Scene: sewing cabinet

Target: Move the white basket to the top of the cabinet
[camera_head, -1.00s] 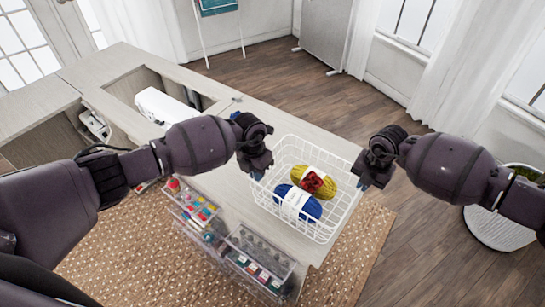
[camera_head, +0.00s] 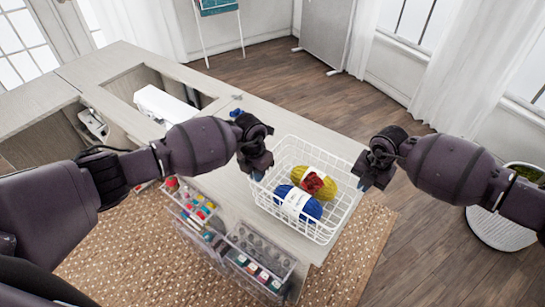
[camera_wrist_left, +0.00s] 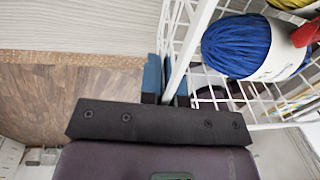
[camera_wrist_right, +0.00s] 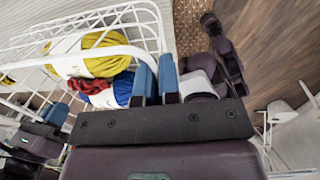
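The white wire basket (camera_head: 333,222) stands on the front part of the light wooden cabinet top (camera_head: 222,180). It holds a blue yarn ball (camera_head: 312,208) and a yellow one (camera_head: 328,188), with a red item on top. My left gripper (camera_head: 258,168) is at the basket's left side; in the left wrist view (camera_wrist_left: 168,82) its blue fingers are close around the white rim (camera_wrist_left: 195,30). My right gripper (camera_head: 368,178) is at the right side; in the right wrist view (camera_wrist_right: 157,82) its fingers are close together on the rim (camera_wrist_right: 110,50).
A white sewing machine (camera_head: 165,104) sits in a recess at the back left of the cabinet. Clear drawers (camera_head: 258,262) with small supplies stick out at the front. A white planter (camera_head: 498,228) stands on the floor at right. Cabinet top behind the basket is mostly clear.

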